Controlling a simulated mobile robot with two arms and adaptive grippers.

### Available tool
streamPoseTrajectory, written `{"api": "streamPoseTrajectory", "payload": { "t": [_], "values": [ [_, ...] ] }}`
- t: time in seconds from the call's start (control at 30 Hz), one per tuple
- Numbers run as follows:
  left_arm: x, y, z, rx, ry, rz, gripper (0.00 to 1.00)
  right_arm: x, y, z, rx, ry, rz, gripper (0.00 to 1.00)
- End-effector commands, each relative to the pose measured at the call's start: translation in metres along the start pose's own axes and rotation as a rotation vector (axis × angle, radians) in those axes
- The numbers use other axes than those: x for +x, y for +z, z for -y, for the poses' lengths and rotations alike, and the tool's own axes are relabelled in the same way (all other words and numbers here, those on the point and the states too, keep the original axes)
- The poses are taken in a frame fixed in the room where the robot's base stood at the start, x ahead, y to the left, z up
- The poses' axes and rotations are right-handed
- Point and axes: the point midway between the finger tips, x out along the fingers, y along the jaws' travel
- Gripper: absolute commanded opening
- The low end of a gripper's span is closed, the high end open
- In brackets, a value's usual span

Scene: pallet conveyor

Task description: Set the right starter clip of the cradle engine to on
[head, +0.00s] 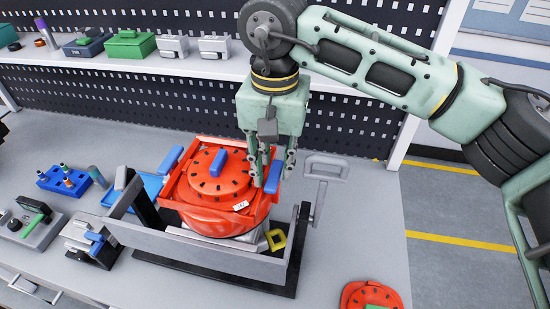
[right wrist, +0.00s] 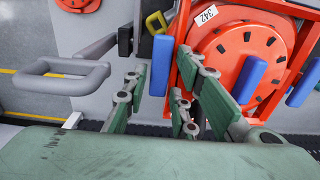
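The red cradle engine (head: 190,185) sits in a grey and black cradle (head: 205,250) on the bench; its round cover also shows in the right wrist view (right wrist: 225,50). The right starter clip (head: 273,178) is a blue bar at the engine's right edge, standing upright in the right wrist view (right wrist: 161,65). The left starter clip (head: 171,160) is a similar blue bar. My right gripper (head: 271,168) points down at the right clip, its fingers apart on either side of it. In the right wrist view, gaps show between clip and finger pads. My left gripper is out of view.
A grey crank handle (head: 326,168) stands close right of my right gripper. A yellow tab (head: 276,239) is on the cradle's front right. A red round part (head: 370,296) lies on the bench at lower right. A perforated panel and shelf (head: 130,67) stand behind.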

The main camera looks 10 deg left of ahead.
Motion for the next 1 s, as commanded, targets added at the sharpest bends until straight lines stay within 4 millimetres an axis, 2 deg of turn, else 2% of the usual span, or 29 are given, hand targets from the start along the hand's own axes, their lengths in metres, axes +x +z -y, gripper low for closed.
{"api": "streamPoseTrajectory", "payload": {
  "t": [0.13,0.4,0.73,1.0],
  "values": [
    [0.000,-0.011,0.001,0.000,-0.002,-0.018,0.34,0.000,0.000,0.000,0.000,0.000,0.000,0.24],
    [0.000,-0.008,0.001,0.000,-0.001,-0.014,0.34,0.000,0.000,0.000,0.000,0.000,-0.001,0.01],
    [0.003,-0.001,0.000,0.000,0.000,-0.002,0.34,0.000,-0.001,0.000,0.018,0.000,-0.002,0.00],
    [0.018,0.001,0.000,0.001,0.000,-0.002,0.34,0.003,-0.001,-0.002,0.140,0.000,-0.003,0.00]
  ]
}}
